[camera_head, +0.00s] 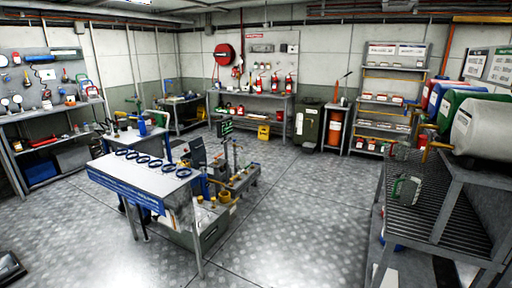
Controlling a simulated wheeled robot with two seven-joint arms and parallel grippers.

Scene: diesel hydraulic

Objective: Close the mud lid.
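I cannot identify the mud lid with certainty. In the middle of the room a low rig (240,181) carries pipes, yellow-brown fittings and a small green-lit display (225,127). A dark grey panel (197,153) stands tilted up at its back left; I cannot tell if it is a lid. A grey-green box (212,233) sits low behind the front bench, partly hidden by it. Neither of my grippers can be made out. A dark shape (10,267) is cut off at the bottom left corner; I cannot tell what it is.
A bench (150,184) with a row of blue rings stands in front of the rig. A grated rack (430,195) with drums (480,128) blocks the right side. Shelves and benches line the walls. The metal floor (290,250) is clear in the foreground.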

